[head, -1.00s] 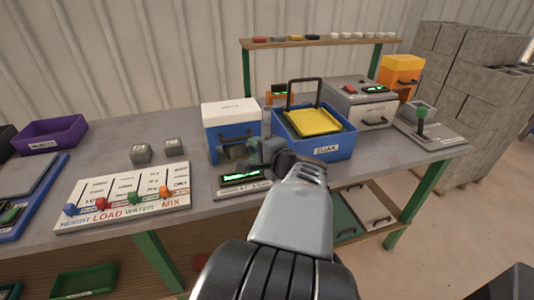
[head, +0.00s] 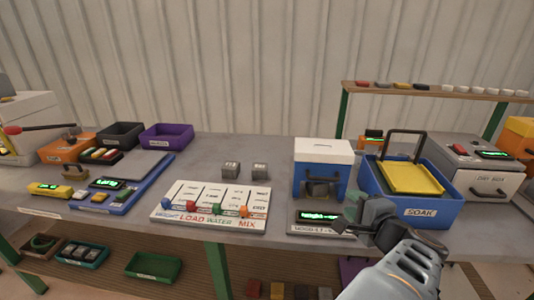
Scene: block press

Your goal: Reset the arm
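My gripper (head: 345,212) shows at the lower right in the head view, at the end of my grey arm. It is in front of the blue soak bin (head: 437,211) and over the right part of the small scale with a green display (head: 317,216). The fingers are small and dark here, and I cannot tell whether they are apart or what is between them. A blue box with a white lid (head: 322,152) stands just behind the gripper.
A white slider board (head: 208,209) and two grey blocks (head: 231,170) are at the middle of the bench. A blue-framed press tray (head: 138,170) and a purple bin (head: 167,135) are to the left. A grey dry box (head: 474,165) stands at the right.

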